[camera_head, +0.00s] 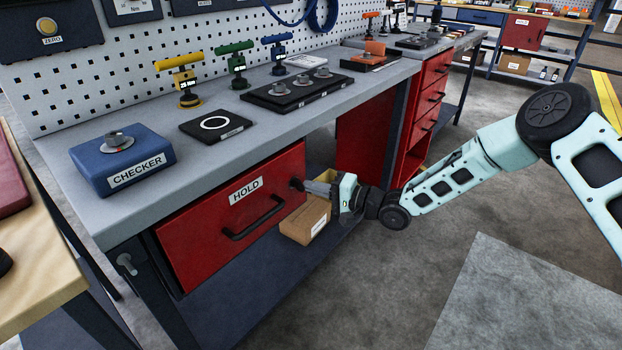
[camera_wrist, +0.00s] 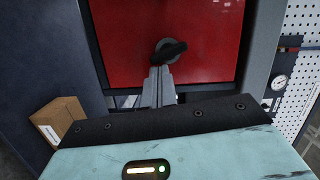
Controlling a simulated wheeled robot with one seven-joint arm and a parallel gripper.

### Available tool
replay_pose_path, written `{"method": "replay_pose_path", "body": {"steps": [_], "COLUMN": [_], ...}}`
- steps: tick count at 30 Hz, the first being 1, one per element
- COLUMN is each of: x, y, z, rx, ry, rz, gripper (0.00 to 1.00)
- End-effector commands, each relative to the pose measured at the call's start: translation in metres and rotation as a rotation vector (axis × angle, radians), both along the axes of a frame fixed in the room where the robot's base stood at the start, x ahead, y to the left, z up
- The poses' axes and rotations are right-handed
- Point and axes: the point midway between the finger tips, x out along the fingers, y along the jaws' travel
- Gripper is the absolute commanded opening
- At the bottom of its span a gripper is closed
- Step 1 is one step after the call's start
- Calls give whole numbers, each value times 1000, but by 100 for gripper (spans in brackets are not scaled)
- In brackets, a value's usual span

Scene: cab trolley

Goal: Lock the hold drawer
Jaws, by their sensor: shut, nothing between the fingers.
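The red hold drawer (camera_head: 190,235) is under the front edge of the workbench, with a white HOLD label (camera_head: 246,190) and a black bar handle (camera_head: 254,219). Its front looks flush with the bench frame. A small dark lock knob (camera_head: 296,184) is at the right end of the front. In the wrist view the knob (camera_wrist: 169,50) is a round base with a black lever lying slanted, its right end higher. My gripper (camera_head: 308,187) is shut and empty, its fingertips (camera_wrist: 160,70) just below or touching the knob; I cannot tell which. The fingers partly cover the base.
A cardboard box (camera_head: 306,220) sits on the lower shelf beneath my gripper. The bench top (camera_head: 230,165) carries a blue checker block (camera_head: 122,160), a dark pad (camera_head: 215,124) and several coloured T-handled tools. Open floor lies right of the bench.

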Motion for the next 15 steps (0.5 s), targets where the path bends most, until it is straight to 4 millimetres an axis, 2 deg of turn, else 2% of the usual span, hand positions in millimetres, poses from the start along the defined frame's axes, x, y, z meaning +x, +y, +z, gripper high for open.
{"method": "replay_pose_path", "body": {"steps": [15], "x": [-1], "y": [1], "z": [-2], "rx": [32], "ry": [41], "rz": [1], "gripper": [0]}}
